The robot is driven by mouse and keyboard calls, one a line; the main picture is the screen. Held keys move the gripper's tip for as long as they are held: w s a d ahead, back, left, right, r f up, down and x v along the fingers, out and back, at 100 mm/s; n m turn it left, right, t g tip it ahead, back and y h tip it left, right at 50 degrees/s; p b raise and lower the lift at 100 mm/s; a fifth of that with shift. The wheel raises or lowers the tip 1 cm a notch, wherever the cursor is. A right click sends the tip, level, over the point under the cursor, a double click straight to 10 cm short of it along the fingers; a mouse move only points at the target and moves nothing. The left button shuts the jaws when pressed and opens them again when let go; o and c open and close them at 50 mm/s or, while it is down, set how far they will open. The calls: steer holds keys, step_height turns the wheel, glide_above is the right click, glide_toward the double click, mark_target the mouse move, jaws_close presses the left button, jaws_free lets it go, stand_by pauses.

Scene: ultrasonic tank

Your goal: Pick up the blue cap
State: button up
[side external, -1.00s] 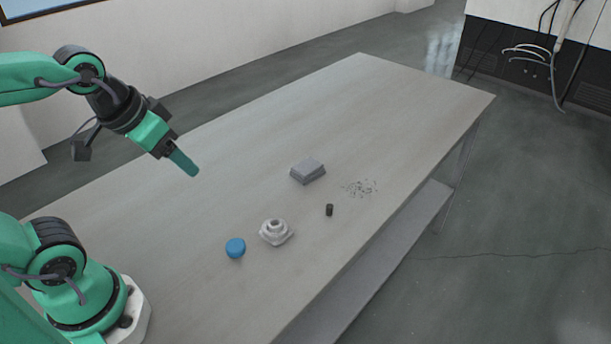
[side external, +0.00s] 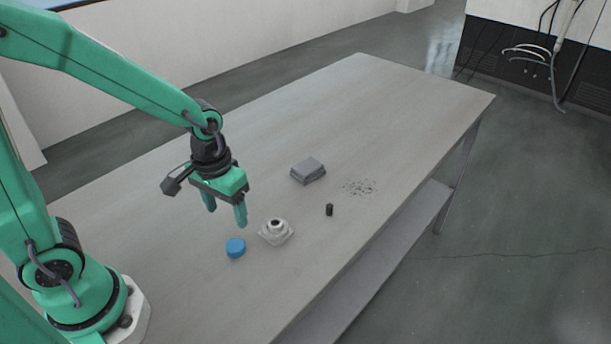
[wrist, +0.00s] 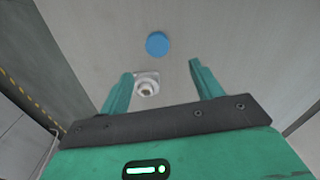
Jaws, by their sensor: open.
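The blue cap (side external: 235,248) is a small round disc lying on the grey table (side external: 400,95), near the base of my arm. In the wrist view the cap (wrist: 157,44) shows beyond the fingertips, roughly between their lines. My gripper (side external: 226,216) points down, with its two green fingers apart and nothing between them. It is above the table, just short of the cap in the side view. In the wrist view the open fingers of my gripper (wrist: 160,70) frame the view, and the left finger overlaps the edge of the white fitting.
A white flanged fitting (side external: 276,232) stands right beside the cap. A small black cylinder (side external: 329,210), a grey stack of pads (side external: 308,170) and scattered dark bits (side external: 359,187) lie farther right. The far part of the table is clear.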

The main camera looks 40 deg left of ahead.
mark_target(235, 245)
steer(key=shift+d+f, duration=0.2)
steer(key=shift+f, duration=0.7)
steer(key=shift+f, duration=1.3)
steer(key=shift+f, duration=0.15)
steer(key=shift+d+f, duration=0.1)
steer(key=shift+f, duration=2.35)
steer(key=c, duration=1.1)
